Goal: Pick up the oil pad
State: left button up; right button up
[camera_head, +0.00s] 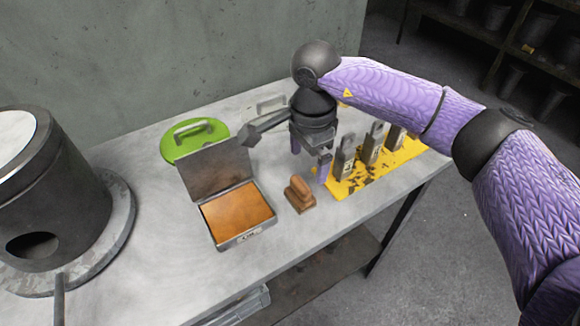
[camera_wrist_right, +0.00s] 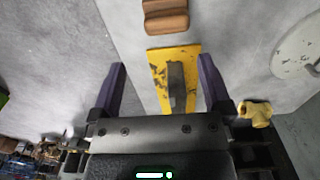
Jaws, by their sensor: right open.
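The oil pad appears to be the small brown block with a rounded grip (camera_head: 299,194) on the grey table, just right of an open metal box. It also shows at the top edge of the right wrist view (camera_wrist_right: 165,17), partly cut off. My right gripper (camera_head: 309,162) is open and empty, above the table behind the brown block and apart from it. In the right wrist view its two fingers (camera_wrist_right: 162,65) are spread wide, with the block beyond their tips. My left gripper is not in view.
The open metal box (camera_head: 247,237) has an orange-brown filling and a raised lid. A yellow mat (camera_head: 372,178) with several grey metal pieces lies right of the block. A green disc (camera_head: 178,152) with a handle is behind the box. A dark drum-like vessel (camera_head: 65,215) stands left.

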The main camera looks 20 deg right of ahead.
aim_at(301, 183)
jog(key=shift+w+a+f, duration=0.25)
jog(key=shift+w+f, duration=0.25)
jog(key=f+b, duration=0.1)
jog(key=f, duration=0.3)
jog(key=f+b, duration=0.1)
jog(key=f, duration=0.4)
jog(key=shift+s+a, duration=0.2)
jog(key=shift+r, duration=0.15)
jog(key=c, duration=0.9)
jog(key=shift+c, duration=0.7)
notch_tip(301, 183, up, 10)
jog(key=shift+r+p, duration=0.1)
jog(key=shift+p, duration=0.9)
jog(key=o, duration=0.8)
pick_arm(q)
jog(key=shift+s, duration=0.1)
pick_arm(e)
jog(key=c, duration=0.6)
